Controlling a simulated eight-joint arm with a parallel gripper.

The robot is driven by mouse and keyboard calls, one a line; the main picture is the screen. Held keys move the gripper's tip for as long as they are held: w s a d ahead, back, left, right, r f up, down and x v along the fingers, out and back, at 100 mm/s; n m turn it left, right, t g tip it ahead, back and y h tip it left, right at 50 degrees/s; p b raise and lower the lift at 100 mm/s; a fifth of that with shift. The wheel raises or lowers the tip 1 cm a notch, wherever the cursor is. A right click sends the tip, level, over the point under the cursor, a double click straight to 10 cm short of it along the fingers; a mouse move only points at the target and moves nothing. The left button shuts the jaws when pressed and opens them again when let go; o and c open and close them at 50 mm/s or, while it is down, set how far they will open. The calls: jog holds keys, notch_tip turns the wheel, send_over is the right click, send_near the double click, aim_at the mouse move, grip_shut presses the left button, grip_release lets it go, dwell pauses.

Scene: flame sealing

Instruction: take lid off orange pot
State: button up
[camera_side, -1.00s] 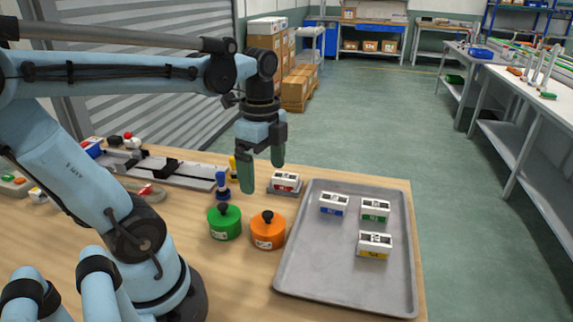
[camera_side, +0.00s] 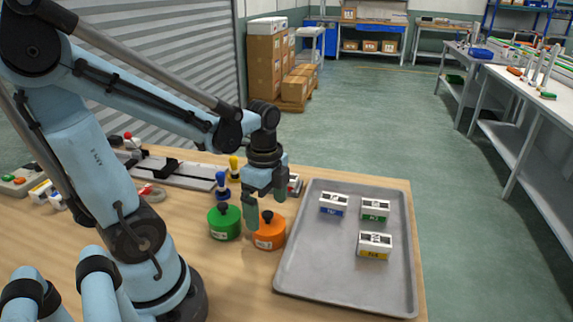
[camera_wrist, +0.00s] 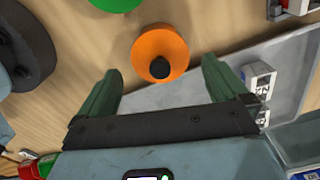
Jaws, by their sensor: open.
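The orange pot (camera_side: 269,236) stands on the wooden table with its lid on, a dark knob (camera_side: 267,217) at the top. In the wrist view the orange lid (camera_wrist: 158,47) shows from above, with its knob (camera_wrist: 160,68) between and a little beyond my fingertips. My gripper (camera_side: 265,213) is low at the orange pot, its green fingers apart. In the wrist view my gripper (camera_wrist: 160,72) is open and empty. Whether a finger touches the pot cannot be told.
A green pot (camera_side: 224,223) stands close on the left of the orange one. A grey tray (camera_side: 330,275) with three small labelled boxes lies to the right. A blue-topped stamp (camera_side: 221,185) and a yellow one (camera_side: 234,165) stand behind. A red-labelled box (camera_side: 294,186) is partly hidden by my gripper.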

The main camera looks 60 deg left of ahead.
jog(key=shift+f, duration=1.35)
jog(key=c, duration=0.9)
jog(key=shift+r, duration=0.2)
